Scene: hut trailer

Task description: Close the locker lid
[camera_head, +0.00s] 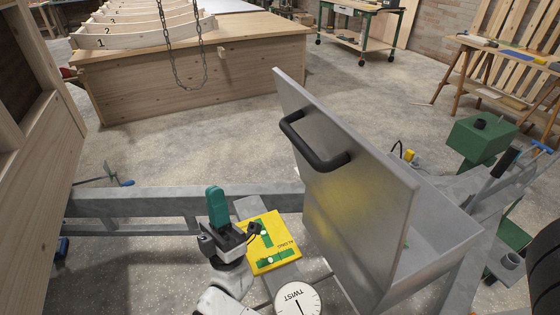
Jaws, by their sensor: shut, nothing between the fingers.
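The grey metal locker lid (355,205) stands open, steeply raised and tilted, with a black bar handle (312,146) on the face toward me. The grey locker box (440,225) is behind and right of the lid; its inside is mostly hidden. My gripper (216,203), with teal fingers on a dark hand, is shut and empty. It is left of the lid and handle, apart from both in the picture.
A yellow plate (272,243) with green marks and a white "TWIST" dial (298,299) lie between my gripper and the lid. A grey trailer rail (140,205) runs left. A wooden wall (30,130) is at left. A green device (480,137) is at right. Floor beyond is open.

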